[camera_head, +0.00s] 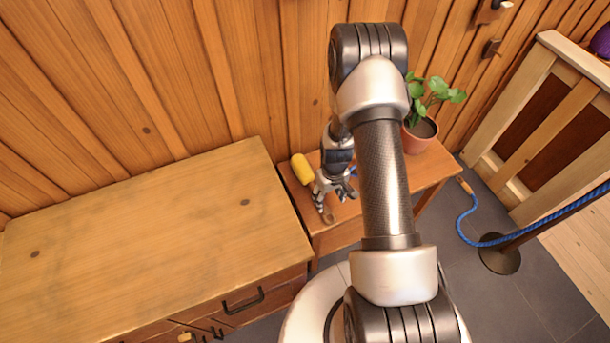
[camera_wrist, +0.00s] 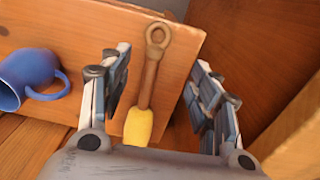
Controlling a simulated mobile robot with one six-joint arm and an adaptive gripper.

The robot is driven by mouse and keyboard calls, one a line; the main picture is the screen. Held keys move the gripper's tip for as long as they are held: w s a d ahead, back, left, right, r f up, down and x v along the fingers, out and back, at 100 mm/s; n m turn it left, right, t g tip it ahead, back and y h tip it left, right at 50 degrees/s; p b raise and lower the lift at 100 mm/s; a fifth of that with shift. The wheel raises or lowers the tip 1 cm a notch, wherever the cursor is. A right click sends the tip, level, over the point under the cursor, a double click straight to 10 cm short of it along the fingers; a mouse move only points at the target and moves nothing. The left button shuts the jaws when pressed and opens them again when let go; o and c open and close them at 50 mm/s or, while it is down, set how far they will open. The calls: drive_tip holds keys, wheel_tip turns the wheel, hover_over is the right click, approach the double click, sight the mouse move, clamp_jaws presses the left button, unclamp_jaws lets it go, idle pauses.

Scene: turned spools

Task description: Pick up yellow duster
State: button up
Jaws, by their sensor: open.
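The yellow duster (camera_head: 301,168) lies on the low wooden side table, its yellow head towards the wall and its ringed brown handle towards the front edge. In the wrist view the duster (camera_wrist: 147,84) runs between my fingers, with the ring beyond the fingertips and the end of the yellow head hidden by my gripper's body. My gripper (camera_wrist: 162,72) is open, with a finger to each side of the handle and a gap on both sides. In the head view my gripper (camera_head: 334,186) is over the table, partly covering the duster's middle.
A blue mug (camera_wrist: 30,79) lies tipped on its side left of my gripper. A potted plant (camera_head: 419,134) stands at the side table's right part (camera_head: 432,165). A taller wooden cabinet (camera_head: 150,235) stands close on the left, and the plank wall is behind. A blue rope (camera_head: 466,222) hangs at right.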

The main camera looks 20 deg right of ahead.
drive_tip(key=b, duration=0.2)
hover_over(327, 212)
drive_tip(key=f, duration=0.5)
drive_tip(key=s+f, duration=0.1)
drive_tip(key=f, duration=0.1)
drive_tip(key=shift+a+f, duration=0.15)
drive_tip(key=shift+a, duration=0.15)
drive_tip(key=f+b, duration=0.1)
drive_tip(key=f, duration=0.1)
drive_tip(key=w+f, duration=0.1)
drive_tip(key=f, duration=0.2)
drive_tip(key=shift+d+b, duration=0.2)
drive_tip(key=shift+b, duration=0.2)
drive_tip(key=shift+c, duration=0.2)
drive_tip(key=c, duration=1.1)
